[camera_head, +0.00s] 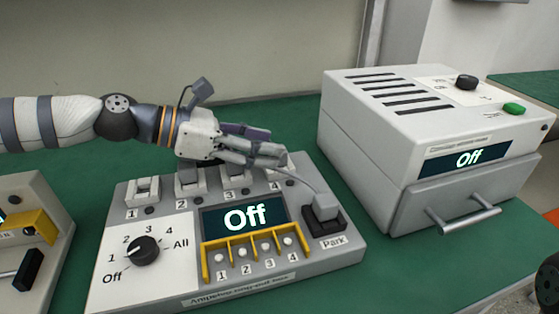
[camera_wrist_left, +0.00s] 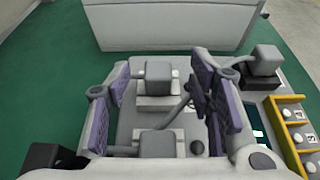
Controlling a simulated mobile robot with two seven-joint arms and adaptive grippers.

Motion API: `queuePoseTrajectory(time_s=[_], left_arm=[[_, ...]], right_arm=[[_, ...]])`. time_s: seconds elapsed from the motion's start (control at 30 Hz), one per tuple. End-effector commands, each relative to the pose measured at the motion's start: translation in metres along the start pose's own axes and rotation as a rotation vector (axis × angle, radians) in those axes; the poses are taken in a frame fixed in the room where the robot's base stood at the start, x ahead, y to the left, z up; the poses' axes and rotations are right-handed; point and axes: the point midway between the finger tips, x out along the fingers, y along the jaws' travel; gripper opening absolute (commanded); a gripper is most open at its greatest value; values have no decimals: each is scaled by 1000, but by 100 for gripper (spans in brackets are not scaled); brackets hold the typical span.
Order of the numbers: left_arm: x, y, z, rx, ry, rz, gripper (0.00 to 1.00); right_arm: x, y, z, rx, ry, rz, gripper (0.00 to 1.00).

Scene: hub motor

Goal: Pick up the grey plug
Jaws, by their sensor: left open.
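A grey plug (camera_head: 325,205) stands upright in the dark Park holder at the right end of the ring-out box (camera_head: 330,258). A grey cable runs from it up-left toward my left gripper (camera_head: 272,154). The plug also shows in the left wrist view (camera_wrist_left: 265,60), to the right of the fingers. My left gripper (camera_wrist_left: 162,78) is open above the back row of sockets, near sockets 3 and 4. In the wrist view a grey block (camera_wrist_left: 158,71) on a pale socket shows between its purple-padded fingers. I cannot tell whether they touch it. The gripper partly hides sockets 3 and 4.
A large white-grey unit (camera_head: 390,150) with a front handle and an "Off" display stands close on the right. Another box (camera_head: 45,210) with a yellow part stands at the left. The ring-out box carries a black knob (camera_head: 145,248). Green table (camera_head: 440,262) is bare in front of the large unit.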

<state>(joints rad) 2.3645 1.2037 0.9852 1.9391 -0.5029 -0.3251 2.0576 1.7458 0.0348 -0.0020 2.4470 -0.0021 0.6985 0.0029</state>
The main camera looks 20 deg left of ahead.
Motion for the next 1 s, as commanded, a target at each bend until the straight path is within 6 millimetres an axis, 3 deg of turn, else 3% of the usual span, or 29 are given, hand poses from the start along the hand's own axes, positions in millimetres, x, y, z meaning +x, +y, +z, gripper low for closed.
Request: queuePoseTrajectory(time_s=[0.03, 0.13, 0.4, 0.6, 1.0], left_arm=[[14, 0, -9, -8, 8, -7, 48], [27, 1, -6, -5, 6, -3, 48], [30, 1, -1, -2, 2, 1, 46], [30, 1, -1, -2, 2, 1, 1], [27, 1, 8, 2, 0, 1, 0]], right_arm=[[9, 0, 3, 0, -21, 1, 40], [12, 0, 4, -1, -27, 2, 40], [11, 0, 4, -1, -25, 2, 40], [11, 0, 4, -1, -25, 2, 40], [7, 0, 2, -1, -16, 1, 40]])
